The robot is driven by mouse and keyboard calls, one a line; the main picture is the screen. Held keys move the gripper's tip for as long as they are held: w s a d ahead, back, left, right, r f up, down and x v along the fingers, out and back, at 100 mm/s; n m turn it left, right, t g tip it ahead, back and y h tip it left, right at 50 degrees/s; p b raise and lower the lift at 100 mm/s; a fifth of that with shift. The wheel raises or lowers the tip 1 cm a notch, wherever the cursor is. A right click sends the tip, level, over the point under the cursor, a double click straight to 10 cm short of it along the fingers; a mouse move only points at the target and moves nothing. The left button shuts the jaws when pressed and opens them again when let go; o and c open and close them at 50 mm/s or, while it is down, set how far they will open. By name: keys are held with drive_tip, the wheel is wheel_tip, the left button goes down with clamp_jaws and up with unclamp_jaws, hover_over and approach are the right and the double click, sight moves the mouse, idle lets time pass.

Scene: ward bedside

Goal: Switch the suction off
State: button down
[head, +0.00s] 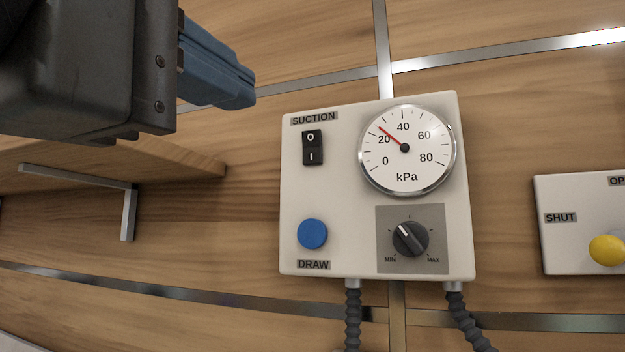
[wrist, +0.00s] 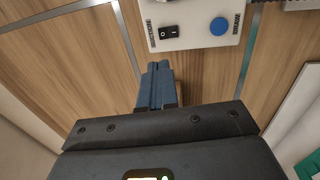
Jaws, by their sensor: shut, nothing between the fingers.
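The suction panel (head: 345,215) is a cream box on the wood wall. Its black rocker switch (head: 312,147), under the SUCTION label, has O at the top and I at the bottom; I cannot tell which half is pressed. The gauge (head: 407,150) needle reads a little above 20 kPa. My gripper (head: 245,92) is shut and empty, up and left of the switch, apart from the panel. In the wrist view the closed blue fingers (wrist: 157,70) lie just below the panel's edge, and the switch (wrist: 168,32) shows beyond them.
A blue DRAW button (head: 312,234) and a black MIN–MAX knob (head: 410,239) share the panel. Grey corrugated hoses (head: 353,318) hang below. A wooden shelf (head: 110,165) juts out at left. Another panel (head: 570,200) with a yellow knob (head: 607,250) is at right.

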drive_tip(key=shift+w+f, duration=0.15)
drive_tip(key=p, duration=1.1)
approach(312, 140)
drive_tip(key=w, duration=0.1)
drive_tip(key=w+d+r, duration=0.1)
drive_tip(key=w, duration=0.1)
drive_tip(key=shift+w+d+r, duration=0.15)
drive_tip(key=shift+w+r, duration=0.15)
drive_tip(key=shift+w, duration=0.05)
drive_tip(key=p+x, duration=0.2)
drive_tip(key=p, duration=0.1)
drive_tip(key=shift+w+d+f, duration=0.1)
drive_tip(key=shift+f, duration=0.05)
drive_tip(key=shift+w+d+f+p, duration=0.1)
drive_tip(key=shift+w+f+p, duration=0.05)
drive_tip(key=shift+w+p, duration=0.15)
drive_tip(key=shift+f+b, duration=0.1)
drive_tip(key=shift+b, duration=0.3)
